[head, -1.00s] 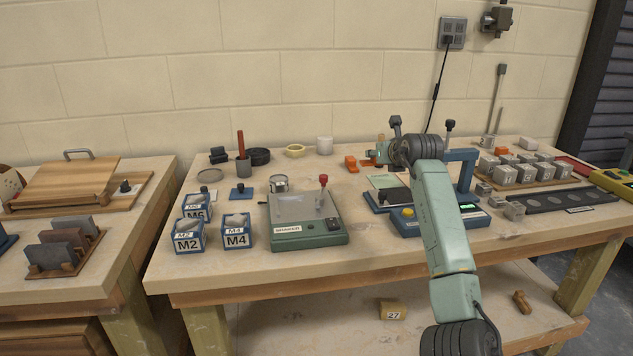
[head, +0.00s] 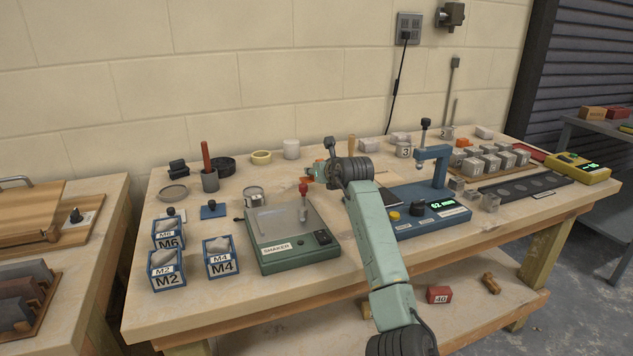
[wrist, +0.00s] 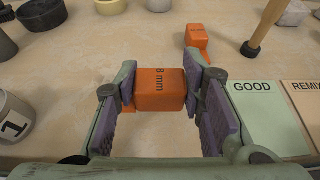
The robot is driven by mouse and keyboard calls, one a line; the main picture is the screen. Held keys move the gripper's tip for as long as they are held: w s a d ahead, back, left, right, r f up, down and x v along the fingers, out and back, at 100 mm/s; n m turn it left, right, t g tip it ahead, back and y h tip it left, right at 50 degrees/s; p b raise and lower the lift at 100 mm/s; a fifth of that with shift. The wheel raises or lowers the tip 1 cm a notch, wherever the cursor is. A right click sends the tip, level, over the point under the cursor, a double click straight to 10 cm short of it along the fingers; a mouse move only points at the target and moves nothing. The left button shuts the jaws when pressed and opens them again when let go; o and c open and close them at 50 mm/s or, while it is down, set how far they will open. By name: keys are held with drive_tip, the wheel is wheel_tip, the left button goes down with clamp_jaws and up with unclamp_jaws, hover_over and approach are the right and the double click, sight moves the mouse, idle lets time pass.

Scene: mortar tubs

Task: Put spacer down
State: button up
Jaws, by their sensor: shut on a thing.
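My gripper (wrist: 160,92) is shut on an orange spacer (wrist: 160,82) marked 8 mm, which sits between the two purple-padded fingers in the wrist view. Its underside is hidden, so I cannot tell whether it touches the table. A second orange block (wrist: 197,38) lies on the tabletop beyond the right finger. In the head view my gripper (head: 318,172) is over the workbench behind the green shaker (head: 290,238), and the held spacer is hard to make out there.
A green GOOD card (wrist: 262,112) and a tan REMIX card (wrist: 302,100) lie right of the gripper. A grey cup marked 1 (wrist: 12,122) stands at left. A wooden-handled tool (wrist: 265,28) stands behind. Bare tabletop shows ahead and left of the spacer.

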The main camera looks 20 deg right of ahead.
sight(318, 193)
drive_tip(key=shift+f+p, duration=0.45)
drive_tip(key=shift+f, duration=1.55)
drive_tip(key=shift+f, duration=0.1)
drive_tip(key=o, duration=1)
drive_tip(key=b+v, duration=0.3)
drive_tip(key=v, duration=0.9)
drive_tip(key=shift+a, duration=0.1)
